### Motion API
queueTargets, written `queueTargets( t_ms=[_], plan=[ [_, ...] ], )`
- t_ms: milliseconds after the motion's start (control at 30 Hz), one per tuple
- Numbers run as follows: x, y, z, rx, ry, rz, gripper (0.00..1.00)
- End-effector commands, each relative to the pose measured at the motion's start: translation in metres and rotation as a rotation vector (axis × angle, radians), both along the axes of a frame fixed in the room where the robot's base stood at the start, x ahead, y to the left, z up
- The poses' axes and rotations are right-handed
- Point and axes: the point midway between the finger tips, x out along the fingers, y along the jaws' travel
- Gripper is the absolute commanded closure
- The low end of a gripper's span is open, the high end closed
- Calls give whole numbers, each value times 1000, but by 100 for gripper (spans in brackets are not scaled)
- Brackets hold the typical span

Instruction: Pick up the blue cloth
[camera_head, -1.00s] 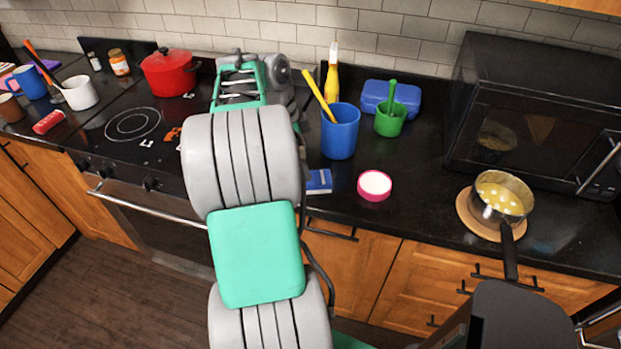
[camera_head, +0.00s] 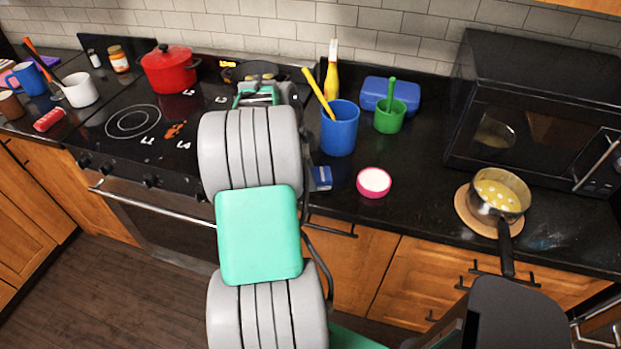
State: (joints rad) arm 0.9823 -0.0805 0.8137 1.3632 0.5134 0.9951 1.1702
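I cannot make out a blue cloth for certain. A small flat blue thing with a pale patch (camera_head: 321,178) lies on the counter just right of my arm, partly hidden by it; I cannot tell whether it is cloth. My arm reaches forward over the counter's edge between the stove and the blue cup (camera_head: 339,130). Its wrist end is near the back of the stove. The gripper's fingers are hidden behind my arm links, so their state and anything held do not show.
A blue box (camera_head: 388,95), green cup (camera_head: 390,116), yellow bottle (camera_head: 332,75) and pink-rimmed bowl (camera_head: 374,182) stand right of my arm. A saucepan (camera_head: 499,195) sits before the microwave (camera_head: 530,120). A red pot (camera_head: 170,70) and dark pan (camera_head: 232,75) are on the stove.

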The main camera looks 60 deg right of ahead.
Motion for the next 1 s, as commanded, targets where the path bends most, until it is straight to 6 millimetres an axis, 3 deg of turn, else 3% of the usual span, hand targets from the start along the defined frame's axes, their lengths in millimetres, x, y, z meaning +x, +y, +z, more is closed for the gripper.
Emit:
queueTargets(
  t_ms=[600,833,1000],
  plan=[
    [0,0,0,-1,0,1,87],
    [0,0,4,-2,-1,1,88],
    [1,-1,24,-4,-1,0,88]
  ],
)
